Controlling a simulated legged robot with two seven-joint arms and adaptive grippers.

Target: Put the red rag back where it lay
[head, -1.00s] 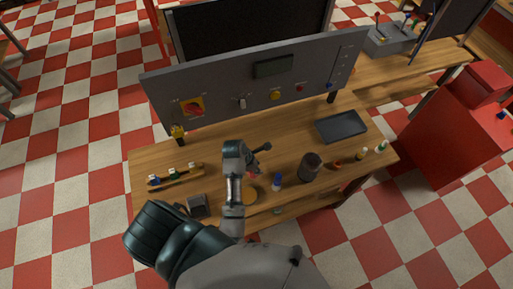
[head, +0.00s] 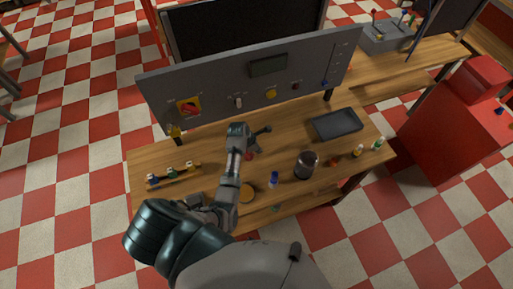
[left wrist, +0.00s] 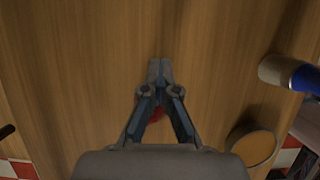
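My left gripper (head: 252,147) is over the middle of the wooden workbench. In the left wrist view its two fingers (left wrist: 160,72) meet at the tips. A small patch of red, which I take for the red rag (head: 249,156), shows just under the gripper in the head view. In the left wrist view the red (left wrist: 183,124) shows behind and between the fingers, mostly hidden by them. My right gripper is not in view.
An orange-brown disc (head: 247,194), a blue-capped can (head: 273,179) and a dark jar (head: 306,165) stand near the front edge. A black tray (head: 337,124) lies back right. A rack with small items (head: 174,174) is left. A grey panel (head: 250,82) borders the back.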

